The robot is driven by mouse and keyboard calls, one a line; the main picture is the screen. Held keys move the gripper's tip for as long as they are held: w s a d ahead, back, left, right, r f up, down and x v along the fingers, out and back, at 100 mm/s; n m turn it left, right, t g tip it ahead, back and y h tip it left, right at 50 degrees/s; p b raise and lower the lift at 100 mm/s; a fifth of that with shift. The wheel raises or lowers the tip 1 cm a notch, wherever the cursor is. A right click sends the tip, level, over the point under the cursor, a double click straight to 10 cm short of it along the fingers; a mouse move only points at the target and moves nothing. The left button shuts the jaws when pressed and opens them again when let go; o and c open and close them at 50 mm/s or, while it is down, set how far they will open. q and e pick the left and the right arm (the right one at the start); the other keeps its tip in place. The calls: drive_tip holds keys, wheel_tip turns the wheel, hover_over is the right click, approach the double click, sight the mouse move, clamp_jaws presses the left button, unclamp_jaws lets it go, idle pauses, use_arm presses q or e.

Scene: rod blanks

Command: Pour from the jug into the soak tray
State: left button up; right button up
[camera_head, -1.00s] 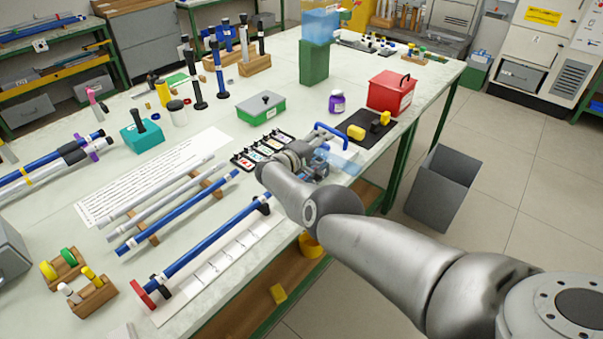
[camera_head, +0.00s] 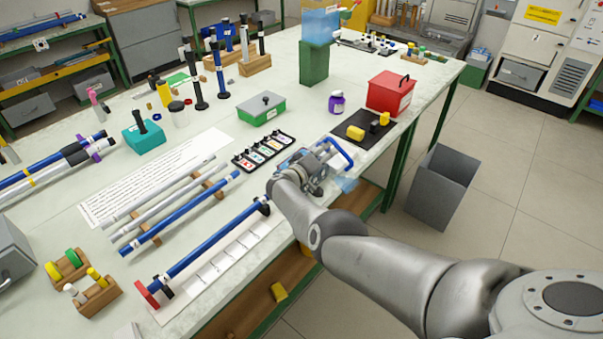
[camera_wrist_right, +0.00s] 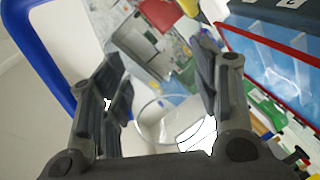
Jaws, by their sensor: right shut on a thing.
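My right gripper (camera_head: 318,178) is shut on the clear jug, whose blue loop handle (camera_head: 343,153) stands out beyond the fingers in the head view. The handle also curves along the left of the right wrist view (camera_wrist_right: 36,65), with a round see-through edge between the fingers. The jug is held tilted over the bench's front edge area. A light-blue tray with a red rim and compartments (camera_wrist_right: 268,64), seemingly the soak tray, lies to the right in the wrist view. In the head view my gripper mostly hides it. I cannot tell whether liquid flows. My left gripper is out of view.
A black label rack (camera_head: 262,152) stands just left of my gripper. A black mat (camera_head: 362,134) with yellow pieces, a purple bottle (camera_head: 337,101) and a red box (camera_head: 390,93) are behind. Blue rods (camera_head: 205,250) lie to the left. A grey bin (camera_head: 441,187) stands on the floor.

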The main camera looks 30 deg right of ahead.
drive_tip(key=shift+m, duration=0.3)
drive_tip(key=shift+r+m+t+p, duration=0.3)
drive_tip(key=shift+r+m+p, duration=0.1)
drive_tip(key=shift+p, duration=0.2)
drive_tip(key=shift+s+r+m+p, duration=0.1)
drive_tip(key=shift+r+m+p, duration=0.25)
drive_tip(key=shift+m, duration=0.45)
drive_tip(key=shift+m+t+b, duration=0.3)
drive_tip(key=shift+m+t, duration=0.1)
drive_tip(key=shift+m, duration=0.2)
drive_tip(key=shift+r+m, duration=0.25)
drive_tip(key=shift+m, duration=0.35)
drive_tip(key=shift+w, duration=0.2)
